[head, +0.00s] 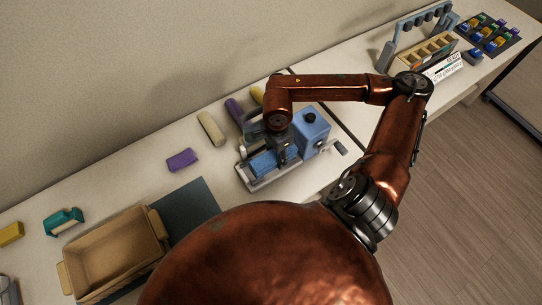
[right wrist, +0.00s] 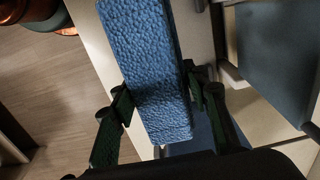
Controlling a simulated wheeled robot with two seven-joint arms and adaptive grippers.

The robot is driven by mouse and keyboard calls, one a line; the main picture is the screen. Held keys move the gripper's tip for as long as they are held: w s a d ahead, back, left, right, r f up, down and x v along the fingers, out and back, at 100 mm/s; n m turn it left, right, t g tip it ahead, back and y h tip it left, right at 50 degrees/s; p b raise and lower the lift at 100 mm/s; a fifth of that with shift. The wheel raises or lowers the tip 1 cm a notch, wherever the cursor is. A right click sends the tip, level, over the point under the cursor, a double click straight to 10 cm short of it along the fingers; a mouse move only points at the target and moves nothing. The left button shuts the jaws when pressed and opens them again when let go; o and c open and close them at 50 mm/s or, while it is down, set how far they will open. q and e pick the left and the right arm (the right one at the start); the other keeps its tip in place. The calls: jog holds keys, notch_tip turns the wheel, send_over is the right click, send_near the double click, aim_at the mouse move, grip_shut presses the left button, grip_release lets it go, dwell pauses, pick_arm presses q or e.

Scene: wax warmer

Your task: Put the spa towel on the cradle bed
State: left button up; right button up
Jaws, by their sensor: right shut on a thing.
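The blue, bumpy spa towel (right wrist: 150,70) is between the dark green fingers of my right gripper (right wrist: 166,97) in the right wrist view. The gripper is shut on it. In the head view my right gripper (head: 284,158) points down over the grey-framed cradle (head: 262,182) beside the blue warmer (head: 312,124). Blue shows there beside the fingers, but I cannot tell towel from bed. A blue surface (right wrist: 192,146) shows partly below the towel in the right wrist view; whether they touch is unclear. My left gripper is not in view.
A purple block (head: 182,160), a beige roll (head: 211,128) and a purple roll (head: 236,112) lie behind and left of the cradle. A tan basket (head: 115,252) and a dark mat (head: 192,212) are at left. A rack with bins (head: 425,52) stands at far right.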

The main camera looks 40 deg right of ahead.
aim_at(272, 154)
jog(key=w+f, duration=0.3)
jog(key=f, duration=0.1)
jog(key=shift+d, duration=0.3)
jog(key=shift+w+d+f+p, duration=0.1)
jog(key=shift+w+f+p, duration=0.05)
jog(key=shift+f+p, duration=0.15)
jog(key=shift+w+f, duration=0.3)
jog(key=shift+f, duration=0.1)
notch_tip(272, 154, down, 2)
jog(key=shift+f+p, duration=0.1)
jog(key=shift+p, duration=0.5)
jog(key=shift+d+f, duration=0.1)
jog(key=shift+f, duration=0.2)
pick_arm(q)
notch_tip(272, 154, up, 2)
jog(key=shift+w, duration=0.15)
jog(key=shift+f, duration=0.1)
pick_arm(e)
jog(key=shift+f, duration=0.1)
